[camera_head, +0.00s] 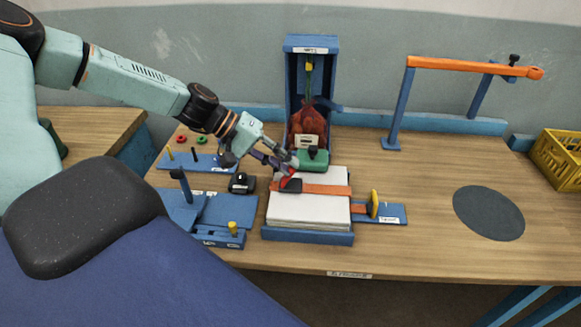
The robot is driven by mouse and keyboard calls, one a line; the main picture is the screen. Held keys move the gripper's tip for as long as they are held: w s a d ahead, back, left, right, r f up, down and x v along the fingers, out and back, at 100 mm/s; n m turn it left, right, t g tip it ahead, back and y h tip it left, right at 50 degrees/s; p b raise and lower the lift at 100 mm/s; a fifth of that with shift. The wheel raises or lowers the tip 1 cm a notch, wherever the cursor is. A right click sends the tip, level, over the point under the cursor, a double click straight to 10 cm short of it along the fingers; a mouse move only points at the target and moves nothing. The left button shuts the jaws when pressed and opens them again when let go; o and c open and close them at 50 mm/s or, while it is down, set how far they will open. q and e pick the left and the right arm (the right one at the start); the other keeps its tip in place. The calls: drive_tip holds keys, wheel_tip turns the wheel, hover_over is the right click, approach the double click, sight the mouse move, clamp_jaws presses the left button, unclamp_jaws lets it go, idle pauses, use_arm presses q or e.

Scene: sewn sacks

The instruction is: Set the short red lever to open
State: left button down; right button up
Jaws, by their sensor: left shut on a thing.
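The short red lever (287,170) is a small red piece at the left end of an orange strap (325,190). The strap lies across a stack of white sacks (305,211) on a blue base. A dark block (290,186) sits at the strap's left end, just below the lever. My left gripper (285,165) reaches down from the upper left and is shut on the red lever, its fingertips partly hiding it. The lever's exact angle is too small to tell. My right gripper is not in view.
Behind the stack stands a tall blue frame (292,75) with a reddish-brown sack (308,124) and a green block (314,160). Blue fixtures (218,212) lie left. A yellow tab (374,203) stands right of the stack. An orange bar (460,67) rises behind. The right table is mostly clear.

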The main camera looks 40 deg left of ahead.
use_arm(q)
drive_tip(key=shift+s+a+f+t+h+b, duration=0.45)
drive_tip(key=shift+s+a+t+h+b, duration=0.15)
drive_tip(key=shift+h, duration=0.5)
drive_tip(key=c, duration=1.7)
unclamp_jaws()
drive_tip(key=o, duration=0.6)
drive_tip(key=shift+w+a+r, duration=0.1)
drive_tip(key=shift+w+a, duration=0.05)
drive_tip(key=shift+r, duration=0.1)
